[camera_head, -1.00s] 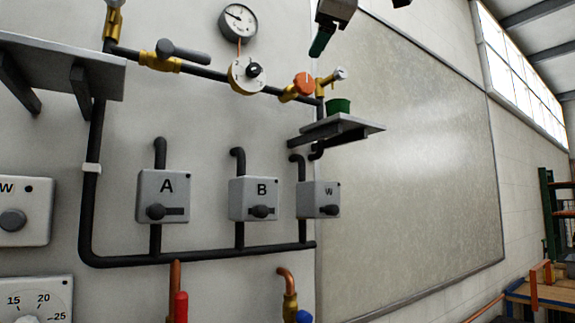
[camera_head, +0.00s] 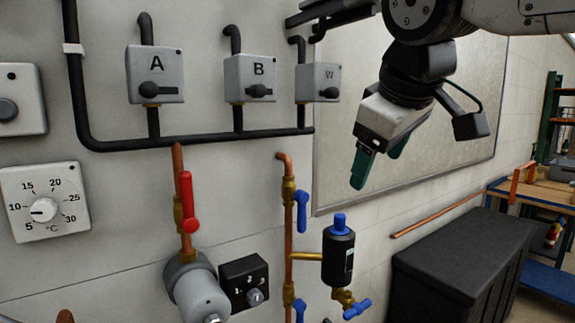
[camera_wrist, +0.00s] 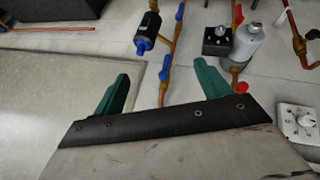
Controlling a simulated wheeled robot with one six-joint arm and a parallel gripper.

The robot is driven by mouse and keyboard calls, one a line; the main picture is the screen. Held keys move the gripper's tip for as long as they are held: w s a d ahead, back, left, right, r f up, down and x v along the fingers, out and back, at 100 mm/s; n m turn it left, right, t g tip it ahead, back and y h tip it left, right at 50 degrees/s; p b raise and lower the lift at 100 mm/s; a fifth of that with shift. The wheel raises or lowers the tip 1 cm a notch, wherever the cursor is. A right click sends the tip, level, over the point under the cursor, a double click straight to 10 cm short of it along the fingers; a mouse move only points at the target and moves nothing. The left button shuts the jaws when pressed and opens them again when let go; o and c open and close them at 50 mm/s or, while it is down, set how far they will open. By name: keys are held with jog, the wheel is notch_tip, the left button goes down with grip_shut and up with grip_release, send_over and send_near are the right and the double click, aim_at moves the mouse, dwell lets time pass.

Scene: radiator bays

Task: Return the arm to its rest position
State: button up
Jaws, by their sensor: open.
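My gripper (camera_head: 374,166) hangs from my arm at the upper right of the head view, with its green fingers pointing down. The fingers are apart and empty, and they touch nothing that I can see. In the wrist view the two green fingers of my gripper (camera_wrist: 160,85) stand wide apart with nothing between them. Behind them lie copper pipes and valves on the wall.
Boxes A (camera_head: 155,75), B (camera_head: 250,78) and W (camera_head: 317,83) sit left of my gripper. A black canister (camera_head: 338,255) with a blue cap is below it. A dark bin (camera_head: 450,265) and a workbench (camera_head: 540,195) stand at the right.

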jog(key=s+d+f+m+g, duration=0.1)
jog(key=s+d+f+m, duration=0.1)
jog(key=s+d+f, duration=0.2)
jog(key=s+d+f+m+g, duration=0.2)
jog(key=s+d+f, duration=0.3)
jog(key=f, duration=0.6)
jog(key=s+d+f+m+g, duration=0.2)
jog(key=s+d+f+m, duration=0.2)
jog(key=s+f, duration=0.3)
jog(key=shift+s+d+f, duration=0.2)
jog(key=shift+s+f, duration=0.05)
jog(key=shift+f, duration=0.35)
